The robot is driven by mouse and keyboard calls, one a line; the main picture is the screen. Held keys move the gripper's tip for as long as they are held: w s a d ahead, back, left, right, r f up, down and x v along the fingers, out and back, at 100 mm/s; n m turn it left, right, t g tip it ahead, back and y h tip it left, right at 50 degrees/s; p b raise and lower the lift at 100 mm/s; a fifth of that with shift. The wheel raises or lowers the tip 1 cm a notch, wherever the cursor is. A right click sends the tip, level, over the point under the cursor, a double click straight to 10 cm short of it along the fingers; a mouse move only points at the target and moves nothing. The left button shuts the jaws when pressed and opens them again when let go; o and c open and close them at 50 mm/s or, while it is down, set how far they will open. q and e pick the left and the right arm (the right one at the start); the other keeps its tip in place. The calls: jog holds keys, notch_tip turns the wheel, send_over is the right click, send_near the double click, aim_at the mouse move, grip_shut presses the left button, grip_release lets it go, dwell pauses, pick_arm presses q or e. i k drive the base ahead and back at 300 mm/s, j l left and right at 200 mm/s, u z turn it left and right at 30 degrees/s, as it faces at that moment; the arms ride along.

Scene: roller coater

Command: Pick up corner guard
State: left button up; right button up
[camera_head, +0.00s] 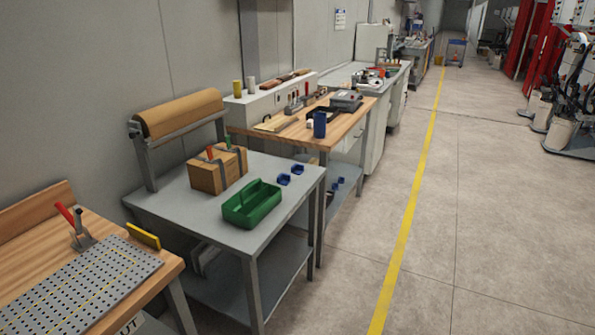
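Two small dark blue angled pieces lie on the grey table (160,207), near its back right edge. They look like corner guards, but they are too small to be sure. The nearer blue piece (284,179) is just beyond the green bin, and the farther blue piece (298,169) is a little behind it. A brown box (205,178) with dark straps stands to their left, with a red and a green item at its top. Neither of my grippers is in view.
An open green bin (252,204) sits at the grey table's front right. A paper roll (180,113) is mounted at its back left. A perforated plate (85,285) with a red-handled clamp (78,232) lies on the nearest wooden bench. The floor right of the tables is clear.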

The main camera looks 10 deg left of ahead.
aim_at(296, 169)
jog(key=i+l+z, duration=0.25)
jog(key=i, duration=0.7)
jog(key=i+z, duration=0.25)
jog(key=i, duration=0.7)
jog(key=i+l+u, duration=0.1)
jog(key=i+u, duration=0.25)
jog(key=i+l+u, duration=0.3)
jog(key=i, duration=0.2)
jog(key=i+l+u, duration=0.2)
jog(key=i+u, duration=0.15)
jog(key=i, duration=0.1)
